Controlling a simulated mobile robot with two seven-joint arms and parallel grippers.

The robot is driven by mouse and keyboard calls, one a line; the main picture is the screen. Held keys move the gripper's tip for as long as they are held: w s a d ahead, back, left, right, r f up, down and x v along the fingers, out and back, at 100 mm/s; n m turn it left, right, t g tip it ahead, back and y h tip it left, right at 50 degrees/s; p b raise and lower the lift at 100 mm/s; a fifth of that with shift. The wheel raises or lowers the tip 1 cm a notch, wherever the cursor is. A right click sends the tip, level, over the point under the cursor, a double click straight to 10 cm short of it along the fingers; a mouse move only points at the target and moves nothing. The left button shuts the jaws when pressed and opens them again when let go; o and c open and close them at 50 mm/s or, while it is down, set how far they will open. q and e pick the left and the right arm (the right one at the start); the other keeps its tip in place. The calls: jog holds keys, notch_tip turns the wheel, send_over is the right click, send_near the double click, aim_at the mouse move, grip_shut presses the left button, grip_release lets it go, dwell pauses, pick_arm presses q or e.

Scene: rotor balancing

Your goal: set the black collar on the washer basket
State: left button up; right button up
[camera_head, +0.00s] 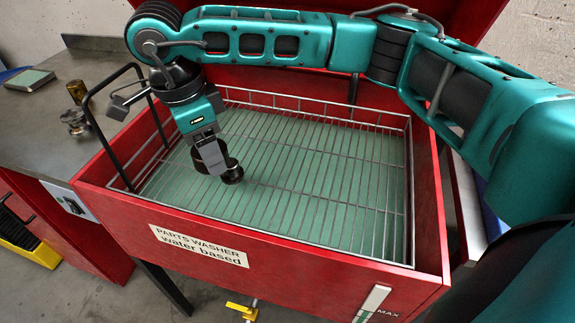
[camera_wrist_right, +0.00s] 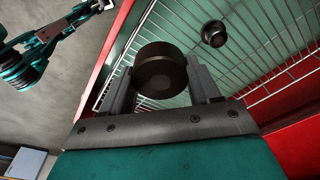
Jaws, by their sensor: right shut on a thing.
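My right gripper (camera_head: 212,160) reaches down over the washer basket (camera_head: 330,205), a wire grid in the red parts washer. In the right wrist view, my right gripper (camera_wrist_right: 165,90) is shut on the black collar (camera_wrist_right: 160,72), a thick dark disc between its two fingers. A smaller black ring-like piece (camera_wrist_right: 214,34) shows over the basket wires in the right wrist view. My left gripper is not clearly in view.
The red washer front wall (camera_head: 290,255) and a black bent-tube handle (camera_head: 95,120) border the basket. The basket's right half is clear.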

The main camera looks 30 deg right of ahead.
jog(key=m, duration=0.2)
jog(key=d+m, duration=0.1)
jog(key=m, duration=0.1)
jog(key=w+d+m, duration=0.1)
jog(key=m, duration=0.2)
jog(key=shift+w+d+r+g+b, duration=0.1)
jog(key=shift+d+r+g+b, duration=0.05)
jog(key=shift+r+g+b, duration=0.2)
jog(key=d+m, duration=0.2)
jog(key=m, duration=0.2)
jog(key=m+y+b, duration=0.3)
jog(key=m+b, duration=0.1)
jog(key=m, duration=1.8)
send_over(271, 193)
jog(key=f, duration=1.4)
jog(key=shift+w+d, duration=0.1)
jog(key=shift+d, duration=0.1)
jog(key=shift+f, duration=2.5)
